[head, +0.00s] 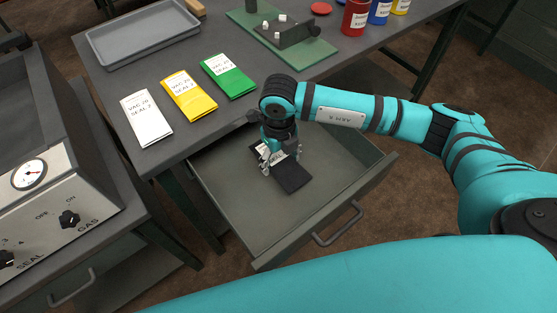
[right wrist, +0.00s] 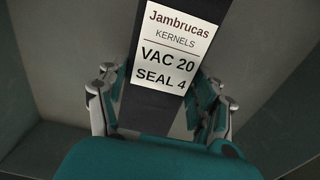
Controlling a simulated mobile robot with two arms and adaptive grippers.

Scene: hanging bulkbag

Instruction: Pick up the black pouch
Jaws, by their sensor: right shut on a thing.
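The black pouch (head: 292,177) lies in the open drawer (head: 233,209), near its back. In the right wrist view the black pouch (right wrist: 153,110) has a white label reading "Jambrucas KERNELS VAC 20 SEAL 4". My right gripper (head: 268,167) reaches down into the drawer at the pouch. In the right wrist view its fingers (right wrist: 160,105) stand on either side of the pouch, shut on it below the label. Whether the pouch is lifted off the drawer floor cannot be told. My left gripper is not in view.
White (head: 146,118), yellow (head: 189,96) and green (head: 229,76) pouches lie on the table (head: 225,118) above the drawer. A grey tray (head: 112,50) and a green board (head: 330,52) are behind. A sealing machine (head: 50,215) stands at left. The drawer's front has free floor.

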